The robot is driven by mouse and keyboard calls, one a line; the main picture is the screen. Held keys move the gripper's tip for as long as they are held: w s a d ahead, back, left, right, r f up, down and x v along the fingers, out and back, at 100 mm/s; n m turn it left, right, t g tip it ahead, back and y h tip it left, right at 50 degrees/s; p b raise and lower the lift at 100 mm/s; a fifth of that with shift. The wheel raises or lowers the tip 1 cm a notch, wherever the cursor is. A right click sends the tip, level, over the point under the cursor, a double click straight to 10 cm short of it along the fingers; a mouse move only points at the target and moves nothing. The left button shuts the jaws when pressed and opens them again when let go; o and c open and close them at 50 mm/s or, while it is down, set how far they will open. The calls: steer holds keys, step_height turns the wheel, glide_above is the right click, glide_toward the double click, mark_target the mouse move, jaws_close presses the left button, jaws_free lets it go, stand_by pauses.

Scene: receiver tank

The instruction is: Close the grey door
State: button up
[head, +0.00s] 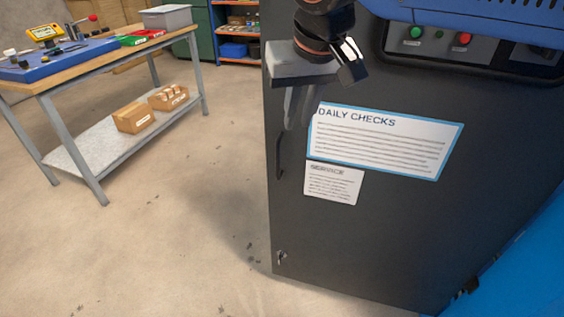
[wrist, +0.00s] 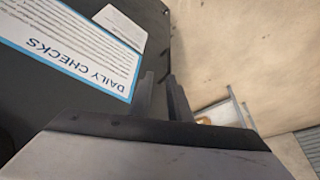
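The dark grey door (head: 390,230) fills the right half of the head view and carries a "Daily Checks" sheet and a smaller service sheet. Contact cannot be told.
A blue housing (head: 530,265) and a control panel (head: 440,40) with buttons border the door on the right and above. A workbench (head: 95,48) with tools and boxes stands at the left. The concrete floor (head: 185,235) between is clear.

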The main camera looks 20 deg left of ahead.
mark_target(278, 157)
steer(key=x, duration=0.5)
steer(key=a+x, duration=0.1)
steer(key=x, duration=0.5)
steer(key=s+a+x, duration=0.1)
steer(key=x, duration=0.5)
steer(key=shift+a+r, duration=0.1)
steer(key=shift+a, duration=0.05)
jaws_close()
